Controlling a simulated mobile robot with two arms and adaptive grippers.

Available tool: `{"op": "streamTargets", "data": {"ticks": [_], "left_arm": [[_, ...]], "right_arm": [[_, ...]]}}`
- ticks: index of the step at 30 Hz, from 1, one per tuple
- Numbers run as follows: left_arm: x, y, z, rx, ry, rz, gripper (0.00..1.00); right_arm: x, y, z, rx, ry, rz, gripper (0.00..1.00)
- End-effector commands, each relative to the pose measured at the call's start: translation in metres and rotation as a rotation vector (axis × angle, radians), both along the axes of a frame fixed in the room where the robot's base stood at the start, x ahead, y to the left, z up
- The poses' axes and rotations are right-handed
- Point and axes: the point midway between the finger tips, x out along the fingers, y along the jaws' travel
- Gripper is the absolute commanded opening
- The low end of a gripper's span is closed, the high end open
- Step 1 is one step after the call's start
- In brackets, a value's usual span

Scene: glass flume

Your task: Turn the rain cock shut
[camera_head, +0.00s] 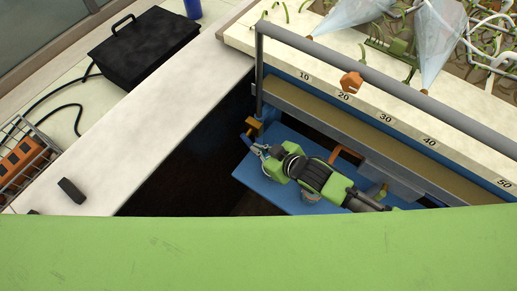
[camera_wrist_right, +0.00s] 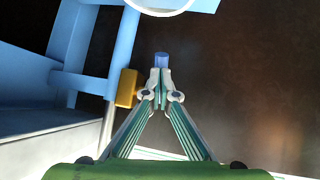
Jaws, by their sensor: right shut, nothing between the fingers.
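A small brass-coloured fitting (camera_head: 254,127) sits by the left end of the flume, at the foot of the upright post; it looks like the rain cock, but no label shows. A short blue piece (camera_head: 247,140) is just below it. My right gripper (camera_head: 257,150) is close beside both. In the right wrist view the brass block (camera_wrist_right: 127,88) is left of my right gripper (camera_wrist_right: 161,76), whose fingers are shut and empty. The blue piece (camera_wrist_right: 161,60) shows just beyond the fingertips; I cannot tell whether they touch it. My left gripper is not in view.
A blue shelf (camera_head: 248,174) lies under my right arm. A black box (camera_head: 145,45) and a wire basket (camera_head: 22,152) are at left. The dark gap left of the gripper looks clear.

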Motion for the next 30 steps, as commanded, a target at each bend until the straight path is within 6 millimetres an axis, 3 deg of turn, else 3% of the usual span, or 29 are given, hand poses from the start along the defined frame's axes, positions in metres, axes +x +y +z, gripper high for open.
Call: {"op": "streamTargets", "data": {"ticks": [11, 17, 30], "left_arm": [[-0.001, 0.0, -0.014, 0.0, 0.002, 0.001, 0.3], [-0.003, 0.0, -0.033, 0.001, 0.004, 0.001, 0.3], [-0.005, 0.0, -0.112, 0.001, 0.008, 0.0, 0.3]], "right_arm": [[0.0, 0.0, -0.006, 0.048, -0.035, 0.0, 0.0], [0.0, 0.001, -0.015, 0.106, -0.075, -0.001, 0.0], [0.005, 0.008, -0.036, 0.367, -0.264, -0.002, 0.0]]}}
